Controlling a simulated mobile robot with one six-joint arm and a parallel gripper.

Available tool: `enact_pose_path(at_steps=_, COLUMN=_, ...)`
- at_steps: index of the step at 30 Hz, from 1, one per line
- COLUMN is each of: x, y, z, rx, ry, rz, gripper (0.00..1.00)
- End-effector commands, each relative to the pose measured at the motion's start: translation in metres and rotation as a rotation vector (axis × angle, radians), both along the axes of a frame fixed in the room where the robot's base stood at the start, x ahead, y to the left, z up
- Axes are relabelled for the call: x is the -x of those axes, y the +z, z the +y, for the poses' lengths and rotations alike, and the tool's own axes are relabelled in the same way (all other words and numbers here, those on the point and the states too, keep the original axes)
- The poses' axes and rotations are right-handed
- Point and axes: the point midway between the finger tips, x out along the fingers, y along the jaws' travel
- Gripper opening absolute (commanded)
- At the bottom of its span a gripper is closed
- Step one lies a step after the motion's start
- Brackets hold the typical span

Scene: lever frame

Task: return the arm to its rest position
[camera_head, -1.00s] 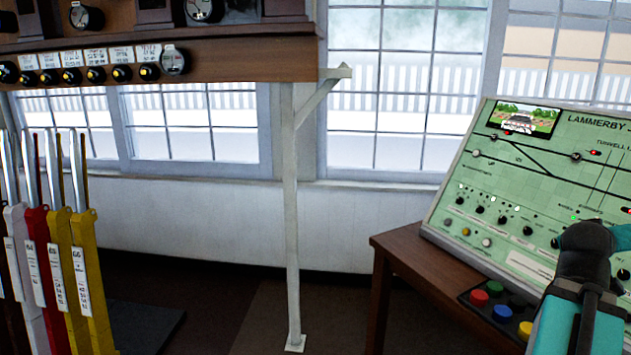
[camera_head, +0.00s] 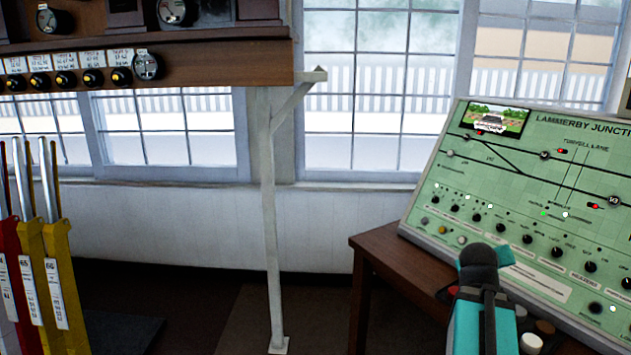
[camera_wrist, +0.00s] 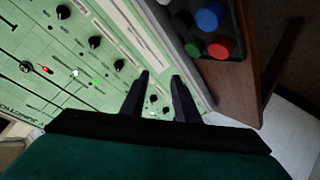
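My arm (camera_head: 485,300), teal with a dark joint, rises from the lower right in the head view, in front of the green panel's table. My gripper (camera_wrist: 161,88) shows in the wrist view as two dark fingers held apart. Nothing is between them except the panel's face seen beyond. The fingers point towards the panel's lower part; I cannot tell the exact distance. The gripper's fingertips are not clear in the head view.
The green control panel (camera_head: 520,175) stands on a wooden table (camera_head: 400,262) at the right. A black button box (camera_wrist: 215,62) is beside the panel. A white post (camera_head: 268,220) stands mid-view under a wooden shelf (camera_head: 200,62). Yellow and red levers (camera_head: 62,285) stand at the left.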

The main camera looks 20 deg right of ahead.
Motion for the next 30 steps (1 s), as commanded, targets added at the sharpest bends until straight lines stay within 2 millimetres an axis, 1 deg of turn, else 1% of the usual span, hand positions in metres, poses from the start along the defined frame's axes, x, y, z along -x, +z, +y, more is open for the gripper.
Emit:
enact_pose_path(at_steps=1, x=-0.009, y=-0.016, z=0.010, rx=-0.016, ry=0.019, rz=0.018, gripper=0.28)
enact_pose_path(at_steps=6, x=-0.032, y=-0.065, z=0.044, rx=-0.067, ry=0.075, rz=0.074, gripper=0.28)
enact_pose_path(at_steps=11, x=-0.047, y=-0.111, z=0.077, rx=-0.114, ry=0.122, rz=0.131, gripper=0.28)
enact_pose_path(at_steps=15, x=-0.056, y=-0.152, z=0.107, rx=-0.157, ry=0.161, rz=0.183, gripper=0.28)
enact_pose_path(at_steps=22, x=-0.060, y=-0.218, z=0.159, rx=-0.229, ry=0.219, rz=0.272, gripper=0.28)
enact_pose_path(at_steps=26, x=-0.057, y=-0.254, z=0.189, rx=-0.270, ry=0.247, rz=0.324, gripper=0.28)
enact_pose_path(at_steps=30, x=-0.050, y=-0.292, z=0.221, rx=-0.312, ry=0.275, rz=0.384, gripper=0.28)
